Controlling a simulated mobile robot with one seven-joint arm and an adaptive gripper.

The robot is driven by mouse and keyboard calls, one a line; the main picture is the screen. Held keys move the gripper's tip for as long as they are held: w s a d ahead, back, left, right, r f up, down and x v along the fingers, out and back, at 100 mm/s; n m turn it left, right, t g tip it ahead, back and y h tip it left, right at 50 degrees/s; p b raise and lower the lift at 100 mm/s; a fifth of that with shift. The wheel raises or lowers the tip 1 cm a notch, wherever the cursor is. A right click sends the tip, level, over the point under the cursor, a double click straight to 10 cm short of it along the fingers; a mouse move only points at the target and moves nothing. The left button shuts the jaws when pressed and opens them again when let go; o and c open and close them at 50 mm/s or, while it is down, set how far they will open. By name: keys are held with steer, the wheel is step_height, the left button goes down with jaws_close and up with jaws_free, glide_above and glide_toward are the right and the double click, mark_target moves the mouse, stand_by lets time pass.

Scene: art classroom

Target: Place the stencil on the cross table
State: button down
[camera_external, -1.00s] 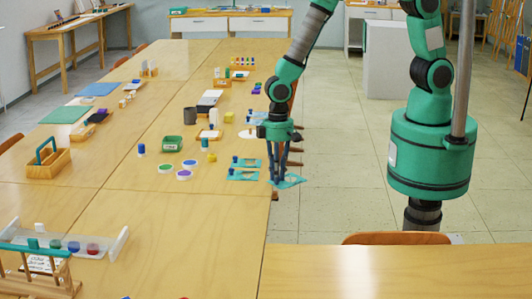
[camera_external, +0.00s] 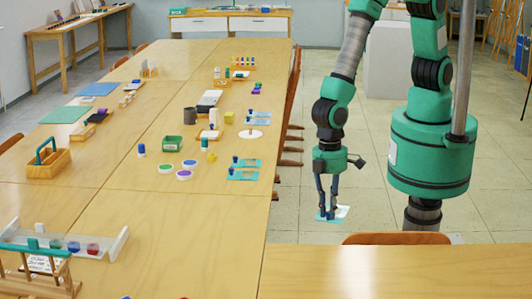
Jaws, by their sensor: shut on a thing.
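The stencil (camera_external: 342,212) is a small flat teal-and-white piece. My gripper (camera_external: 328,207) is shut on it and holds it in the air over the floor gap, right of the long table. The cross table (camera_external: 400,276), as I take it, is the wooden table at the front right, with a bare top. The stencil appears above and beyond its far edge, apart from it. The fingers hide part of the stencil.
The long table (camera_external: 140,190) on the left holds similar teal stencils (camera_external: 243,175), paint pots (camera_external: 184,174), a green box (camera_external: 173,144) and a wooden caddy (camera_external: 48,160). A chair back (camera_external: 397,238) stands at the front table's far edge.

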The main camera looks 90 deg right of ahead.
steer(key=s+a+n, duration=0.1)
steer(key=s+a, duration=0.1)
steer(key=s, duration=0.2)
steer(key=s+a+n, duration=0.1)
steer(key=s+a, duration=0.2)
steer(key=s, duration=0.1)
steer(key=s+a+n, duration=0.1)
steer(key=s+a, duration=0.2)
steer(key=s, duration=0.1)
steer(key=shift+s+a, duration=0.25)
steer(key=w+a, duration=0.2)
steer(key=a, duration=0.2)
steer(key=w+a+f+b, duration=0.1)
steer(key=w+a, duration=0.2)
steer(key=a, duration=0.2)
steer(key=w+a+b, duration=0.1)
steer(key=w+a, duration=0.1)
steer(key=a, duration=0.3)
steer(key=shift+w+a+f, duration=0.1)
steer(key=shift+w+f, duration=0.1)
steer(key=shift+w, duration=0.05)
steer(key=shift+f+b, duration=0.5)
steer(key=shift+f, duration=1.3)
steer(key=shift+f, duration=0.1)
steer(key=c, duration=1.7)
jaws_free()
steer(key=shift+o, duration=0.2)
